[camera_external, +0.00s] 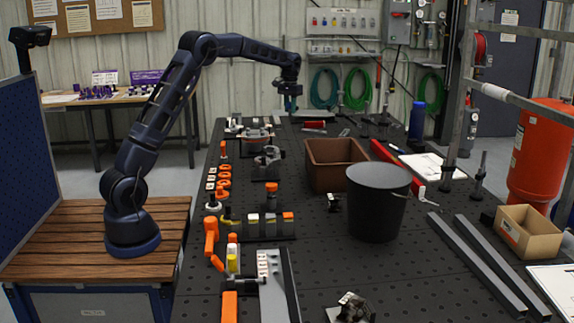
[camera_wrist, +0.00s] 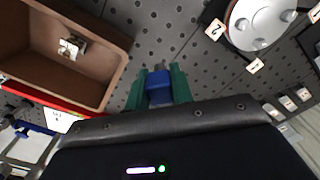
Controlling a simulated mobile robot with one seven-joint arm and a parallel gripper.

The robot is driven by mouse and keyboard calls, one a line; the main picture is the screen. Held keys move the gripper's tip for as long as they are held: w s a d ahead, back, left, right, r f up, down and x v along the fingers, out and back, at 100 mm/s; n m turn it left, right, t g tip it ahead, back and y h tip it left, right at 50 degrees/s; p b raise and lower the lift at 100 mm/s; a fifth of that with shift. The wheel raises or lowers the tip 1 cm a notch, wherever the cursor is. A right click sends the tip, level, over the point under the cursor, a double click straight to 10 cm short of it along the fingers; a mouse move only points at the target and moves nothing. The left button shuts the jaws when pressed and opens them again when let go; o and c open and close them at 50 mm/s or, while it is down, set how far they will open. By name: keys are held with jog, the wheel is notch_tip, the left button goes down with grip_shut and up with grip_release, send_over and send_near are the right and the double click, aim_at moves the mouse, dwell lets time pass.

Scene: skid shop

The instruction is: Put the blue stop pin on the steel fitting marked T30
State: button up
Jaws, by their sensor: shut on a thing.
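My gripper (camera_external: 290,104) is raised over the far part of the dark perforated table. In the wrist view its green fingers (camera_wrist: 158,90) are shut on the blue stop pin (camera_wrist: 159,84). The pin's grey tip points away from my wrist, with the table surface below it. In the external view the pin cannot be made out from the gripper. Metal fittings (camera_external: 268,158) stand on the table's left half, and another lies at the front edge (camera_external: 351,308). No T30 marking is readable, so I cannot tell which fitting bears it.
A brown bin (camera_external: 334,150) stands mid-table; in the wrist view it holds a small metal part (camera_wrist: 72,46). A round metal piece (camera_wrist: 264,20) with numbered tags is at upper right there. A black bucket (camera_external: 377,205) and grey rails (camera_external: 478,262) occupy the right side.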

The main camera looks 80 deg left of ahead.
jog(key=w+d+r+m, duration=0.1)
jog(key=w+d+m, duration=0.2)
jog(key=w+d, duration=0.85)
jog(key=w+d+r+m, duration=0.1)
jog(key=w+d+m, duration=0.25)
jog(key=d, duration=1.45)
jog(key=w+d+r+m, duration=0.25)
jog(key=w+d, duration=0.55)
jog(key=d, duration=0.6)
jog(key=f, duration=2)
jog(key=shift+w+d+f, duration=0.1)
jog(key=shift+d+f, duration=0.15)
jog(key=shift+f, duration=0.05)
jog(key=shift+f, duration=0.2)
jog(key=o, duration=1)
jog(key=shift+r, duration=0.1)
